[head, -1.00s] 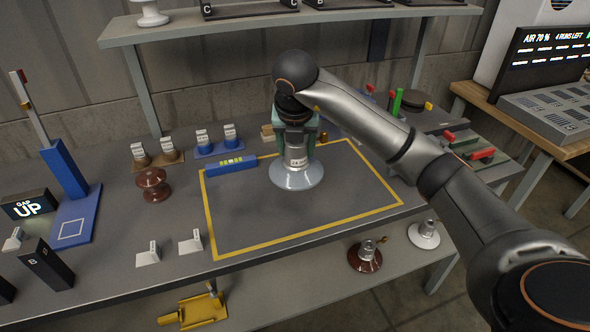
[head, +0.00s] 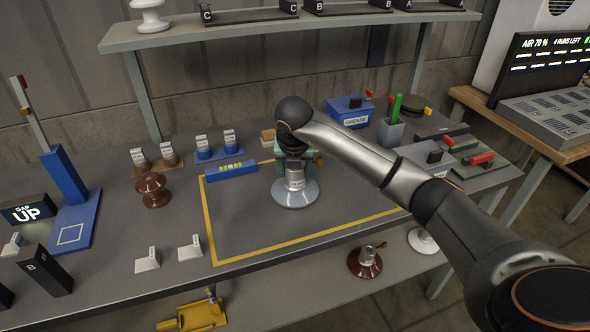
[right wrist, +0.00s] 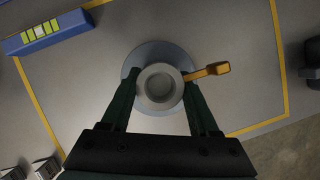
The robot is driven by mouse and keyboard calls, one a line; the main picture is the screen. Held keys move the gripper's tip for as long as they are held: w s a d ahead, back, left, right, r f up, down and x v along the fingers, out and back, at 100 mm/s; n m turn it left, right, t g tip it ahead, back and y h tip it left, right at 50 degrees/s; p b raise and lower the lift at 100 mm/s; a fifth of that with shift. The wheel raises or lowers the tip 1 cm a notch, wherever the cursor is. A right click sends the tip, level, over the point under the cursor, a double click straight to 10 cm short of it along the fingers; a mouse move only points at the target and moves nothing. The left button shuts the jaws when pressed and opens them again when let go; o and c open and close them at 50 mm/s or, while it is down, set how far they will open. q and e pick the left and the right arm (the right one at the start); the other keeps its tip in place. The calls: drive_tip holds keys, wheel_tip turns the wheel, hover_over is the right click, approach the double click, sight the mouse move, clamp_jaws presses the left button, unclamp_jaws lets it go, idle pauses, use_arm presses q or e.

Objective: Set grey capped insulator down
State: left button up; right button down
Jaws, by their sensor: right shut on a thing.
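The grey capped insulator (head: 296,195) stands upright over the area inside the yellow outline on the bench. It has a wide pale grey disc and a narrower cap with a label. My right gripper (head: 296,170) is above it, shut on its cap. The right wrist view looks straight down on the insulator (right wrist: 136,62), with the two green fingers on either side of the cap. An orange pin (right wrist: 207,72) sticks out to the right. The disc appears at or very near the bench surface; I cannot tell if it touches. My left gripper is not in view.
A blue level-like block (head: 231,170) lies at the outline's back left corner. A brown insulator (head: 153,190) stands left of the outline. White tags (head: 190,248) sit at the front edge. A blue grease box (head: 350,112) stands behind. The outlined area is otherwise bare.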

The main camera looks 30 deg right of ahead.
drive_tip(key=shift+c, duration=0.7)
unclamp_jaws()
drive_tip(key=v, duration=1.2)
drive_tip(key=shift+p, duration=0.35)
